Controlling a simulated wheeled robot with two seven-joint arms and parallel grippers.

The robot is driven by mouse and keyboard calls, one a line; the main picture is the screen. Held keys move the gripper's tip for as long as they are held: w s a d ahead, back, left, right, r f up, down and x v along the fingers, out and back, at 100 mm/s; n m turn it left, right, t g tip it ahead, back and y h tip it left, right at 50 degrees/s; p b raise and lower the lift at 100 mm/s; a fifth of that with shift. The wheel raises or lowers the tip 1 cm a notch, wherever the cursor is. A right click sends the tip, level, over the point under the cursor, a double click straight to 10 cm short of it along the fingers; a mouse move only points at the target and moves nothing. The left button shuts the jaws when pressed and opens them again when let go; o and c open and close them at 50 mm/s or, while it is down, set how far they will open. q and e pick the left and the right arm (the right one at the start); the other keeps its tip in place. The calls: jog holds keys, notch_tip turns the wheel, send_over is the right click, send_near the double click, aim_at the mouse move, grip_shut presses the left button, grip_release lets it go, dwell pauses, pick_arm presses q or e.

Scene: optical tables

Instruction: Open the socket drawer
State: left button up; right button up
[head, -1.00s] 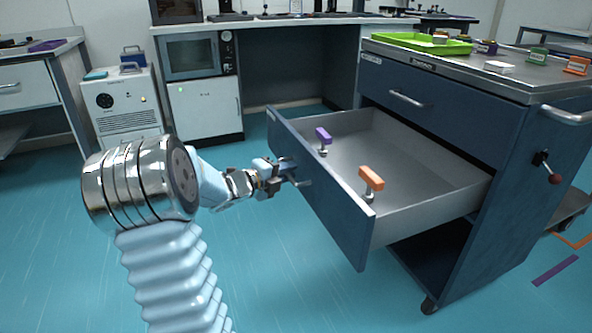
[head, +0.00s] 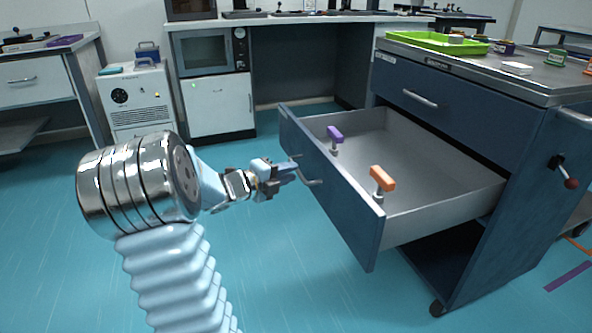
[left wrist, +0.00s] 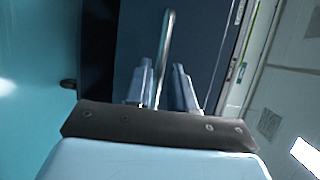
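The blue cabinet (head: 520,165) stands at the right. Its lower drawer (head: 335,205) is pulled far out, showing a grey interior with a purple-topped piece (head: 335,133) and an orange-topped piece (head: 383,178) inside. The drawer's bar handle (head: 312,180) is on its front. My left gripper (head: 287,172) is at the handle, its fingers apart. In the left wrist view, the handle (left wrist: 166,45) runs between the two fingers (left wrist: 163,88), close to the left one, and the fingers do not close on it. My right gripper is out of view.
The upper drawer (head: 450,115) is shut. A green tray (head: 436,44) and small items lie on the cabinet top. A white chiller-like unit (head: 140,100) and a bench (head: 300,20) stand behind. The blue floor left of the drawer is clear.

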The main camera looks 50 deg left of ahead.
pick_arm(q)
jog(key=s+r, duration=0.1)
jog(key=s, duration=0.9)
jog(key=shift+r, duration=0.4)
jog(key=shift+d, duration=0.1)
